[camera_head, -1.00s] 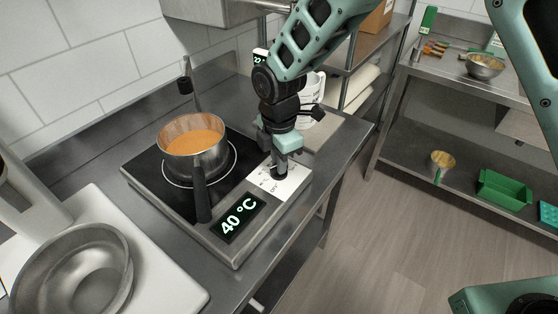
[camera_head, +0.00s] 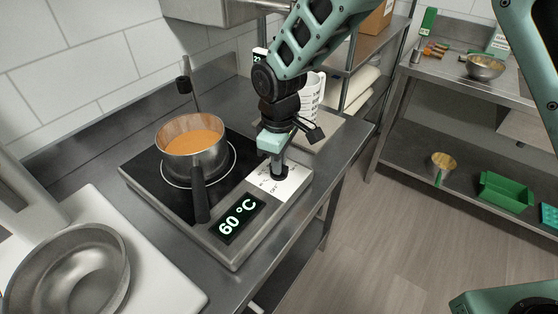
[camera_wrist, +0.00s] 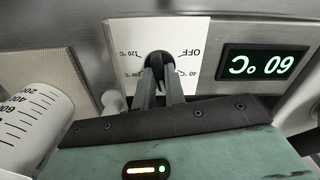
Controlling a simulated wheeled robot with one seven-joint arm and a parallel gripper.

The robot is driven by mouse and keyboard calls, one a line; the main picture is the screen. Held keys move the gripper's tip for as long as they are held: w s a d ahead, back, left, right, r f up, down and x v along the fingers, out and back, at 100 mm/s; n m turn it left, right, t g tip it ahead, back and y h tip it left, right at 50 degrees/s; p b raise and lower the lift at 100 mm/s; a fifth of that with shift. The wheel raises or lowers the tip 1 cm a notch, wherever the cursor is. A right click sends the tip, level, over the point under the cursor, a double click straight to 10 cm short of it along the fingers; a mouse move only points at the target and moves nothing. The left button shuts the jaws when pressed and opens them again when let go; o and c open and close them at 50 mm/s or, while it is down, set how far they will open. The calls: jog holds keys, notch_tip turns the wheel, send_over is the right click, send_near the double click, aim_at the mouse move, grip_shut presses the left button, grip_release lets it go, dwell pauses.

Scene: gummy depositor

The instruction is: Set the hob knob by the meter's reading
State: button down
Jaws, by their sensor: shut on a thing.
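The hob (camera_head: 165,218) is a steel unit with a black top. Its display (camera_head: 237,220) reads 60 °C, and the display also shows upside down in the wrist view (camera_wrist: 262,65). The dark round knob (camera_wrist: 157,62) sits on a white dial plate (camera_wrist: 184,32) marked OFF, 40 °C, 120 °C and more. My gripper (camera_wrist: 160,78) is shut on the knob from above; its fingers hide part of the knob and some marks. A steel pot (camera_head: 214,162) with orange liquid stands on the hob, its dark handle toward the front. A probe (camera_head: 184,86) stands at its back rim.
A white measuring jug (camera_head: 309,92) stands behind my gripper, and shows close by in the wrist view (camera_wrist: 30,122). A steel pan (camera_head: 68,275) lies on a white board at front left.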

jog(key=m, duration=0.7)
jog(key=shift+r, duration=0.1)
jog(key=m+p, duration=0.1)
jog(key=m, duration=0.5)
jog(key=shift+m, duration=0.4)
jog(key=m+p, duration=0.1)
jog(key=m, duration=0.4)
jog(key=shift+r+p, duration=0.1)
jog(key=shift+p, duration=0.3)
jog(key=m+p, duration=0.2)
jog(key=m, duration=0.4)
jog(key=shift+w, duration=0.1)
jog(key=c, duration=1.5)
grip_release()
jog(key=shift+o, duration=0.2)
